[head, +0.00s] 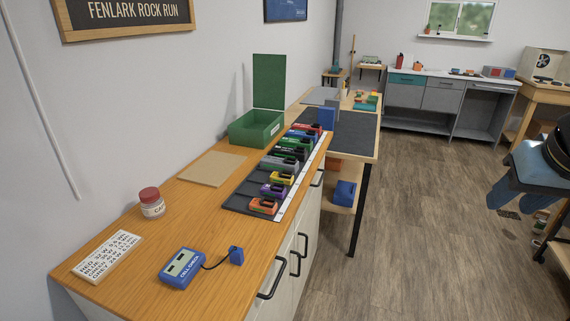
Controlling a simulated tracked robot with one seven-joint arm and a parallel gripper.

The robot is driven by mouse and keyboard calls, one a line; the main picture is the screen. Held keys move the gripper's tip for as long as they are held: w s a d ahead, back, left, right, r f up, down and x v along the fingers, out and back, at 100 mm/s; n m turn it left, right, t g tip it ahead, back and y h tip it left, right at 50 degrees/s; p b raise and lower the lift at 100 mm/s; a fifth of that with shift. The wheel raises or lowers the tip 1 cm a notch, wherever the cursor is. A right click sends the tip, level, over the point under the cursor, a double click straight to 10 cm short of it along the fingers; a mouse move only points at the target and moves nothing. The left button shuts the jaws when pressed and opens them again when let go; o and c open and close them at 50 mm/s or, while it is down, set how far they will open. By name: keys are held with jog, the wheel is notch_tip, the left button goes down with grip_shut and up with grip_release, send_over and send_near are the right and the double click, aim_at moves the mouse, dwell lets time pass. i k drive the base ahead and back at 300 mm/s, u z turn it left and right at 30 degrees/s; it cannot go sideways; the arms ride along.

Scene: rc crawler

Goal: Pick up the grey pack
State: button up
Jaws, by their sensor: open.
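A row of small coloured packs stands on a dark mat (240,203) along the right edge of the wooden counter. From the near end I see an orange pack (263,206), a purple pack (273,190) and a yellow pack (282,178). Behind the yellow one is a pack that looks grey (285,164); it is small, and I cannot be sure of its colour. Green and red ones stand farther back. My gripper (499,194) shows at the right edge, with blue fingers apart and empty, over the floor and well away from the counter.
On the counter are a blue meter (182,268) with a cabled blue block (236,256), a red-lidded jar (151,203), a lettered plate (107,255), a tan board (212,168) and an open green box (256,129). A side table (345,135) stands behind.

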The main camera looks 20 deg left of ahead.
aim_at(290, 164)
jog(key=z, duration=0.05)
jog(key=i, duration=0.9)
jog(key=u, duration=0.05)
